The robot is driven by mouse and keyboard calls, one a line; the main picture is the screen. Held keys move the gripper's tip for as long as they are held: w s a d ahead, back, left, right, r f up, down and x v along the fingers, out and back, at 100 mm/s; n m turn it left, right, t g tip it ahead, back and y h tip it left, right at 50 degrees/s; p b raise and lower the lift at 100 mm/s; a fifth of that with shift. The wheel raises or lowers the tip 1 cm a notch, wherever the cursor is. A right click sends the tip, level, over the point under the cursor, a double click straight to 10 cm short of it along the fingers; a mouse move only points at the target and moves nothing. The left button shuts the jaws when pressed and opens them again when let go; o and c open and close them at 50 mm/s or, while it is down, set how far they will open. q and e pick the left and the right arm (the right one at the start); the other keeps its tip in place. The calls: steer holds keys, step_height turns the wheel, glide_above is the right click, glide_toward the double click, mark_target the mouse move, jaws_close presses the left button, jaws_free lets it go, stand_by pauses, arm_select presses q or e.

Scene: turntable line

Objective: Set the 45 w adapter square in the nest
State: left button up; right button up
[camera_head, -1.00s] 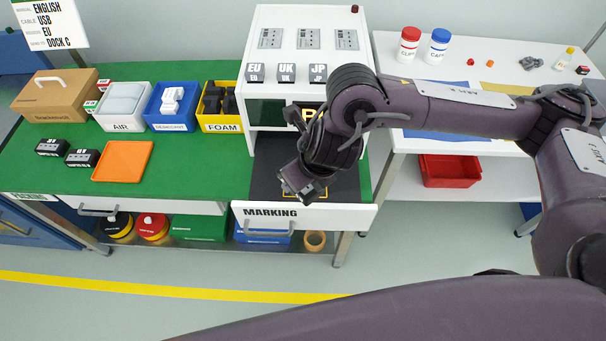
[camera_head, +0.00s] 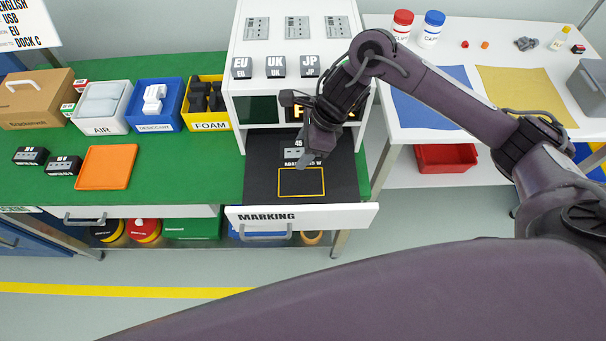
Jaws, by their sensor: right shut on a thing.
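My right gripper (camera_head: 297,155) is over the black bed of the marking machine, just behind the nest. It is shut. White lettering with "45" and "adapter" shows around its grey fingers and seems to be on the dark 45 W adapter (camera_head: 299,146) between them. The adapter is black against black, so its edges, tilt and height above the bed are hard to tell. The nest (camera_head: 301,194) is a yellow rectangular outline on the bed, and it shows empty. My left gripper is out of view.
The marking machine (camera_head: 240,100) rises close behind, with EU, UK and JP blocks on its ledge. On the green bench lie an orange tray (camera_head: 105,168), two black blocks (camera_head: 62,166) and several bins. A white table (camera_head: 450,125) stands right.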

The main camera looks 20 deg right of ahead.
steer(key=p, duration=0.1)
glide_above(298, 182)
steer(key=d, duration=0.1)
step_height(298, 182, down, 7)
steer(key=shift+s+d+f, duration=0.1)
steer(key=shift+s+d, duration=0.05)
step_height(298, 182, down, 5)
steer(key=shift+r+p, duration=0.1)
steer(key=shift+p, duration=0.25)
steer(key=o, duration=1.1)
steer(key=b+v, duration=0.1)
steer(key=v, duration=1.1)
steer(key=shift+d+b, duration=0.1)
steer(key=shift+b, duration=0.3)
steer(key=shift+s, duration=0.1)
